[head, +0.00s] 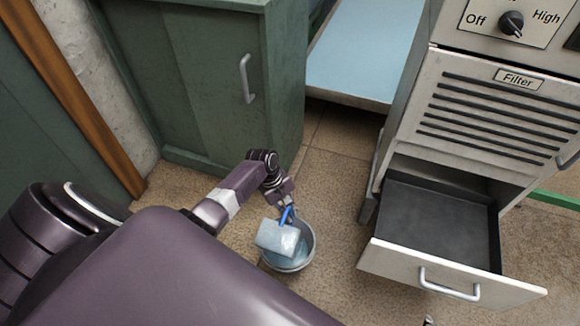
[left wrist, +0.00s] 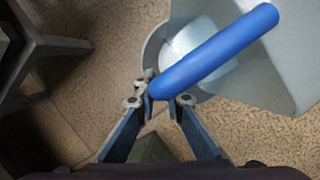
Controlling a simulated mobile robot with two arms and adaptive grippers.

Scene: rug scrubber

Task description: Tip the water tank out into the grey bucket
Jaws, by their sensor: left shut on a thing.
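The water tank (head: 277,238) is a pale translucent box with a blue handle (left wrist: 215,52). My left gripper (head: 286,206) is shut on the blue handle and holds the tank over the grey bucket. The tank looks tilted in the head view, and it also shows in the left wrist view (left wrist: 290,70). The grey bucket (head: 306,250) stands on the floor under the tank, with something pale blue inside that looks like water. The tank hides part of the bucket's opening.
A machine with a Filter panel (head: 490,115) and an open, empty drawer (head: 435,225) stands right of the bucket. A green cabinet (head: 200,85) is behind the left arm. Tan floor (head: 338,200) lies clear between bucket and drawer.

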